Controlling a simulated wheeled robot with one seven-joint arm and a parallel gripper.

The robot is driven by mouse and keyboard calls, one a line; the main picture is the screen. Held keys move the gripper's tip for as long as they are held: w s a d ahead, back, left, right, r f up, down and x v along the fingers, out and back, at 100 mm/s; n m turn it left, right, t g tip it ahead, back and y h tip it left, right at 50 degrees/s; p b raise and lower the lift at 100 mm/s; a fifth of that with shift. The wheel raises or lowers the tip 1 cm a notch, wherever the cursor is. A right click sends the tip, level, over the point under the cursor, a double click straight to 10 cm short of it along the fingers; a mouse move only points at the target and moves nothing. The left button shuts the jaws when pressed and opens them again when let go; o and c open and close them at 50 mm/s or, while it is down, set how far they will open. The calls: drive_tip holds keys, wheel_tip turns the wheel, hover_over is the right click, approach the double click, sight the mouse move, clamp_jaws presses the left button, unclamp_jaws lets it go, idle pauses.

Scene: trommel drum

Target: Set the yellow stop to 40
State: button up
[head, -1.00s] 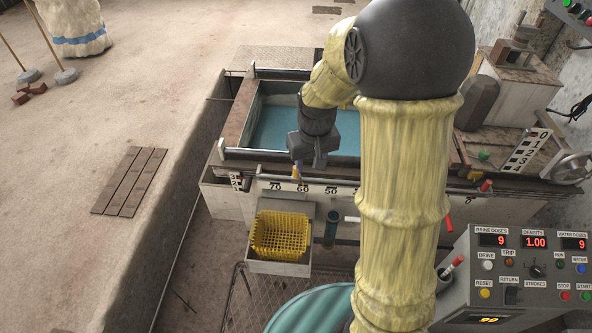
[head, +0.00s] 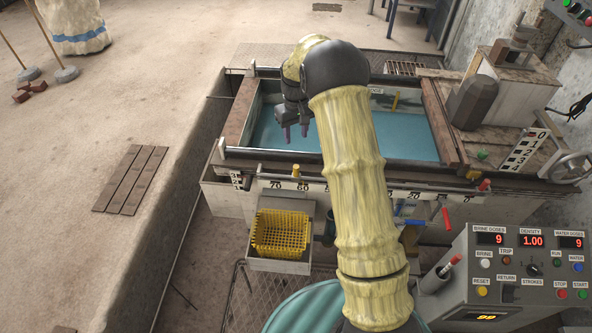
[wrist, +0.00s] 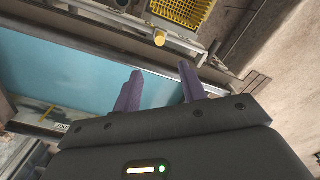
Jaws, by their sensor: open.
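The yellow stop (head: 295,171) sits on the rail along the front of the trough, by the numbered scale (head: 318,187), near the 60 mark. It also shows in the wrist view as a short yellow cylinder (wrist: 160,38). My gripper (head: 294,133) is open and empty over the blue water, behind the rail and apart from the stop. In the wrist view its two purple fingers (wrist: 160,88) stand apart, with the stop beyond them. My arm covers part of the scale to the right of the stop, so the 40 mark is hidden.
Blue water (head: 275,135) fills the trough. A red-handled lever (head: 446,218) and a blue handle (head: 411,222) are right of my arm. A control panel (head: 520,270) stands at the lower right.

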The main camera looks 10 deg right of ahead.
sight(296, 170)
wheel_tip(296, 170, down, 17)
drive_tip(key=shift+f+b, duration=0.2)
drive_tip(key=shift+b, duration=0.35)
drive_tip(key=shift+c, duration=0.3)
clamp_jaws()
